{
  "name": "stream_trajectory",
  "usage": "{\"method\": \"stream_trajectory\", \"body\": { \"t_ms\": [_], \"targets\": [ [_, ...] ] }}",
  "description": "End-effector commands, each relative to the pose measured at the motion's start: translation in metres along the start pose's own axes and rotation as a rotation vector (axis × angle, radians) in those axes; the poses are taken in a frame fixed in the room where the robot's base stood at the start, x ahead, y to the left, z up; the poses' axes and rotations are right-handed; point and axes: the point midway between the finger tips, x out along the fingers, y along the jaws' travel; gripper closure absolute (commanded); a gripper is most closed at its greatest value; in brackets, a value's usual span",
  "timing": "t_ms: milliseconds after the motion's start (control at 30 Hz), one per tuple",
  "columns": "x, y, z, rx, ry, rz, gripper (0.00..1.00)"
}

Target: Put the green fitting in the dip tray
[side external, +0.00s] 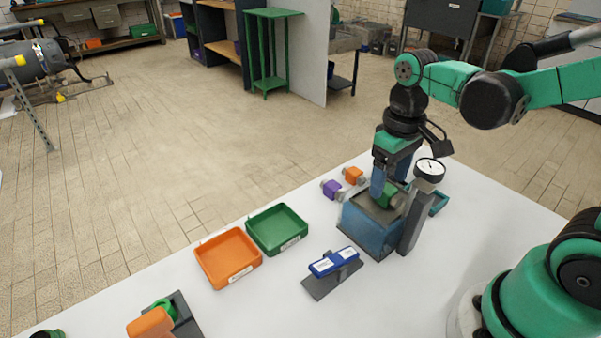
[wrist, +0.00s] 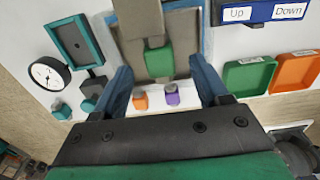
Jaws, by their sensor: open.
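The green fitting (side external: 387,197) is at the top of a blue tank-like box (side external: 368,228), and it also shows in the wrist view (wrist: 158,61) below a dark grey bar. My gripper (side external: 388,184) is open and points down at the fitting. In the wrist view its two blue fingers (wrist: 162,73) stand on either side of the fitting, with gaps between. An orange tray (side external: 228,257), a green tray (side external: 277,230) and a small teal tray (side external: 439,203) are in view. I cannot read their labels, so I cannot tell which is the dip tray.
A round gauge (side external: 430,170) on a dark post stands close beside my gripper. A purple fitting (side external: 331,189) and an orange fitting (side external: 353,175) lie behind the box. A blue Up/Down switch (side external: 334,261) sits in front. An orange-and-green item (side external: 151,322) is at lower left.

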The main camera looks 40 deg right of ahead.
Motion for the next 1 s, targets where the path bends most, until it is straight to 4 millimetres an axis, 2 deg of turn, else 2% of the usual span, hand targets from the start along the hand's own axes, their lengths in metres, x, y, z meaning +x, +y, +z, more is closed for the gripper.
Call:
{"method": "stream_trajectory", "body": {
  "t_ms": [400,633,767,1000],
  "targets": [
    [-0.07,0.0,0.001,0.0,0.0,0.0,0.32],
    [-0.092,0.0,0.0,0.0,0.0,0.0,0.32],
    [-0.087,-0.004,-0.001,-0.003,0.072,0.008,0.32],
    [-0.048,-0.024,-0.011,-0.004,0.48,0.012,0.32]
  ]
}}
